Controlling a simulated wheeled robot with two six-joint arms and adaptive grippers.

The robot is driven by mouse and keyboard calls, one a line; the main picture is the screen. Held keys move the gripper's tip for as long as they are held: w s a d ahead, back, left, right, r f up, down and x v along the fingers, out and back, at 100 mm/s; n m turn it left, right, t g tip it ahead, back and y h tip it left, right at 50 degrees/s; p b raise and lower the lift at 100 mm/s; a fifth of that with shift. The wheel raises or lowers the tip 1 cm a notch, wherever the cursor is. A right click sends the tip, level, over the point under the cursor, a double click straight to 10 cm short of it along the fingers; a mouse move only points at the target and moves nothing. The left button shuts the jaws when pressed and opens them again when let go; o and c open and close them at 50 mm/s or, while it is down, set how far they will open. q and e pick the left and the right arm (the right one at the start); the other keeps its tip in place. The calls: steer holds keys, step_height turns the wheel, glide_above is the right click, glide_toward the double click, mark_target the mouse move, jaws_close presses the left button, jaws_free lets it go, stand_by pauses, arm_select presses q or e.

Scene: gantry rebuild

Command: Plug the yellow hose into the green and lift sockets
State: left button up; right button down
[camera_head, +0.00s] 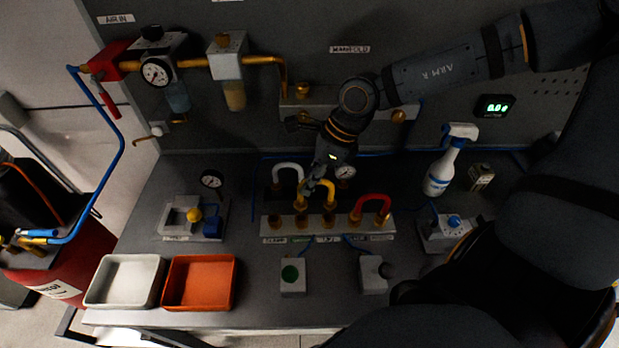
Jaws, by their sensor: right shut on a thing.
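A short U-shaped yellow hose (325,185) stands over the middle of the socket block (268,227). Its brass ends point down over two middle sockets; I cannot tell whether they are seated or just above. My right gripper (310,187) reaches down from behind and is shut on the hose near its left side. Several brass sockets stand along the block, with small labels on its front too blurred to read surely. A red hose (374,198) arches at the block's right end. A white hose (288,168) arches behind the left part. My left gripper is not in view.
A white tray (88,296) and an orange tray (167,300) lie front left. A green-button box (291,285) and a knob box (371,281) stand before the block. A spray bottle (439,180) stands right; a small gauge (211,179) stands left.

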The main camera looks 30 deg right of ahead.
steer(key=shift+r+p, duration=0.3)
steer(key=shift+p, duration=0.5)
steer(key=shift+f, duration=0.25)
step_height(320, 180, down, 2)
steer(key=shift+f+b, duration=0.25)
steer(key=shift+b, duration=0.65)
